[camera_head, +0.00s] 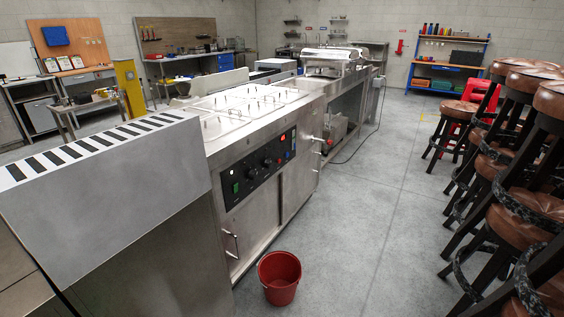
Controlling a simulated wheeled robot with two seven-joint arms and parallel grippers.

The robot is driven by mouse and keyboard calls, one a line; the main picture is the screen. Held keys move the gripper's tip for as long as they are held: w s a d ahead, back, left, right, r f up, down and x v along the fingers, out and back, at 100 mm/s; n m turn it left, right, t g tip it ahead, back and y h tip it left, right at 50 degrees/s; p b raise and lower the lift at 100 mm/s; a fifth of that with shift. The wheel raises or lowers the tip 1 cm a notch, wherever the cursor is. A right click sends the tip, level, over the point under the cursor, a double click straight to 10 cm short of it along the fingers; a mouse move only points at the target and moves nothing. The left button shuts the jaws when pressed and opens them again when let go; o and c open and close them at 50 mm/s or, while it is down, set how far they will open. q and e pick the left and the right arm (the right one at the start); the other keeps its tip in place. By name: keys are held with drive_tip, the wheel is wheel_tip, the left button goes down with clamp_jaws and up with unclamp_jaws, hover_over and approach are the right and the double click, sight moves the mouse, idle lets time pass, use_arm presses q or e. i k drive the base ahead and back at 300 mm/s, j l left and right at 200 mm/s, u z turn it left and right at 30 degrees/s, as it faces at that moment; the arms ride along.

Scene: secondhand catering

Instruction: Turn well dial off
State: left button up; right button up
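The steel hot cupboard (247,218) stands left of centre, with several lidded wells (240,105) in its top. Its black control panel (258,172) is on the front face. The panel carries several dark dials (267,162), a green switch (236,187) at its left end and small red lights (284,138) at its right end. The dials are too small to tell which way they point or which one is the well dial. Neither of my grippers shows in the head view.
A red bucket (279,277) stands on the floor close in front of the cupboard. A grey steel unit with a striped top (105,195) fills the near left. Stacked bar stools (520,190) crowd the right. The floor (365,210) between is clear, with a cable farther back.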

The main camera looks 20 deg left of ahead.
sight(253, 174)
drive_tip(key=i+u, duration=0.2)
drive_tip(key=i, duration=0.25)
drive_tip(key=i+l+u, duration=0.15)
drive_tip(key=i, duration=0.35)
drive_tip(key=i+l+u, duration=0.2)
drive_tip(key=i, duration=0.25)
